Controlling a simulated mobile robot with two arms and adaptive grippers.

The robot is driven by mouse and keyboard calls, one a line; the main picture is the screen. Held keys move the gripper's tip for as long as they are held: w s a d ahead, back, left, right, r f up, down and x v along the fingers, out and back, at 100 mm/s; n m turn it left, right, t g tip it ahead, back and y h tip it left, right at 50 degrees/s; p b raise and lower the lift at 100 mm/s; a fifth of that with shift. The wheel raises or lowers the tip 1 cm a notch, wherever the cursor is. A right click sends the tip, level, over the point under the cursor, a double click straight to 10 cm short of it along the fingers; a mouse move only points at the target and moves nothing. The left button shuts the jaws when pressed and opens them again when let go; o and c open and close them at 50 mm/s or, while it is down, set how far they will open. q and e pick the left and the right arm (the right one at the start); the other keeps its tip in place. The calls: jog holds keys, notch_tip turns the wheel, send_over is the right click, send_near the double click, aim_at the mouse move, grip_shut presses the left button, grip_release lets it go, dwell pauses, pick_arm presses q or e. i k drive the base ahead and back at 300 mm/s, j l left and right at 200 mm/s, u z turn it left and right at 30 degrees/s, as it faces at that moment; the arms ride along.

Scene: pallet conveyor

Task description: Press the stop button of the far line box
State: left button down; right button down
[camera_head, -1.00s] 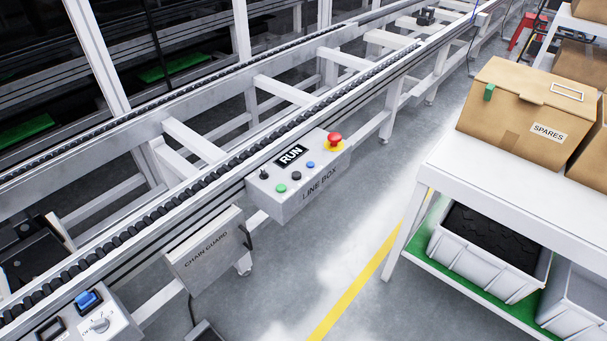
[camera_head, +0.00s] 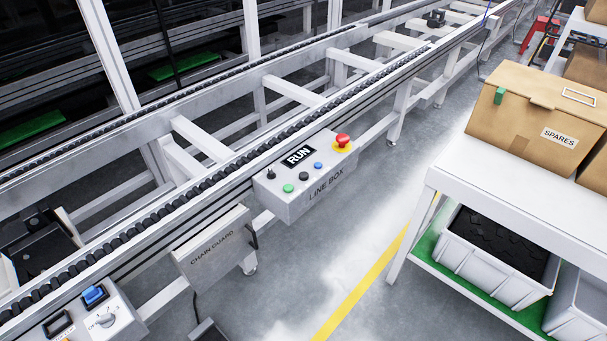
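The line box (camera_head: 318,194) is a grey box fixed to the near side of the conveyor, at the middle of the head view. Its top carries a red mushroom button on a yellow base (camera_head: 342,142), a dark display reading RUN (camera_head: 298,156), a green button (camera_head: 288,188), a black button (camera_head: 303,175), a blue button (camera_head: 318,165) and a small black switch (camera_head: 270,173). No stop label is readable on any button. Neither of my grippers shows in the view.
A chain guard panel (camera_head: 214,250) and a control box with a dial and blue switch (camera_head: 118,318) sit along the conveyor (camera_head: 225,170). At right, a white shelf (camera_head: 500,195) bears a SPARES carton (camera_head: 530,120). The floor between has a yellow line (camera_head: 365,285).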

aim_at(304, 176)
jog(key=i+l, duration=0.15)
jog(key=i, duration=0.3)
jog(key=i+l, duration=0.15)
jog(key=i, duration=0.3)
jog(key=i+l+z, duration=0.1)
jog(key=i, duration=0.3)
